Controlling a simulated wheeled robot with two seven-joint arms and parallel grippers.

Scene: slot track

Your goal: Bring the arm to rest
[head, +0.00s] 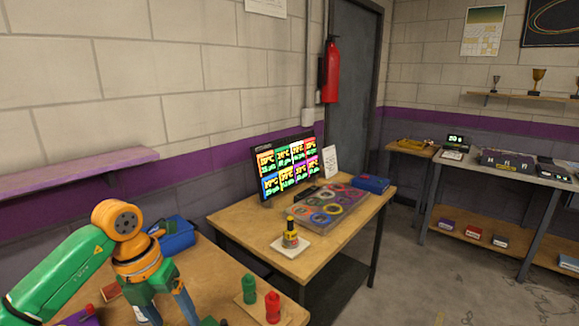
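My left arm (62,276), green and orange, comes in from the lower left over the near wooden table. My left gripper (170,314) points down above that table, its two grey-blue fingers apart with a gap between them. I see nothing held in the gap, though the fingertips are close to the bottom edge. My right arm and gripper are not in view.
The near table (222,262) carries a blue case (177,236), a green bottle (248,288) and a red bottle (272,306). A second table (262,226) holds a monitor (287,165), a tray of coloured rings (325,207) and a yellow-black bottle (290,235). A wall shelf (75,172) is at left.

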